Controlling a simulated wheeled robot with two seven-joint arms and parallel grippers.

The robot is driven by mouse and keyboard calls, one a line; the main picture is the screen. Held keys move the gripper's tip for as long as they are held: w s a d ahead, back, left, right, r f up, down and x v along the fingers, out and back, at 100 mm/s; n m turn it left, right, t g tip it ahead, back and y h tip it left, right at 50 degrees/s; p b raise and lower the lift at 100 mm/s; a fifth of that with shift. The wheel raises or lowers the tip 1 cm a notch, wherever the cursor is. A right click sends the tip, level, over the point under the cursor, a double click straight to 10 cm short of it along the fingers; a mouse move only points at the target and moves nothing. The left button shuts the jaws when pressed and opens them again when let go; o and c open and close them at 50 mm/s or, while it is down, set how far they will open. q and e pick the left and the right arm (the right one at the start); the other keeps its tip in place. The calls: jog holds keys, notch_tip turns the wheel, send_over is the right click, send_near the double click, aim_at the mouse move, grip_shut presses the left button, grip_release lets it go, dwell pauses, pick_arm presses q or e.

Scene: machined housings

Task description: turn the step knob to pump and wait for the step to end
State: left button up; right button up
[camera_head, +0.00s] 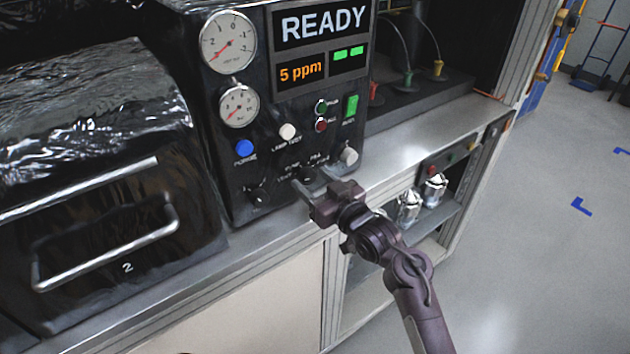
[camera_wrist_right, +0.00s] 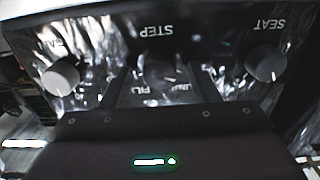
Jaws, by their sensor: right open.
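The black control panel (camera_head: 290,110) stands on the bench. Its step knob (camera_head: 305,174) is a small dark knob low on the panel front, partly hidden by my gripper. In the right wrist view the dark step knob (camera_wrist_right: 161,76) sits under an upside-down STEP label, and I cannot tell which word it points at. My right gripper (camera_head: 311,184) is open at the knob. In the wrist view its fingers (camera_wrist_right: 161,88) stand on either side of the knob; contact is not clear. The display (camera_head: 320,22) reads READY. My left gripper is not in view.
A pale knob (camera_head: 348,156) and a dark knob (camera_head: 258,196) flank the step knob closely. Above are a blue button (camera_head: 244,148), a white button (camera_head: 287,131), a green switch (camera_head: 351,105) and two gauges.

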jog(key=c, duration=1)
jog(key=shift+o, duration=0.2)
jog(key=shift+r+m+p, duration=0.15)
jog(key=shift+m+p, duration=0.5)
jog(key=shift+m, duration=0.05)
jog(key=shift+m+p, duration=0.9)
jog(key=shift+m, duration=0.2)
jog(key=m+p, duration=0.2)
jog(key=m, duration=0.1)
jog(key=shift+m+p, duration=0.6)
jog(key=shift+m, duration=0.4)
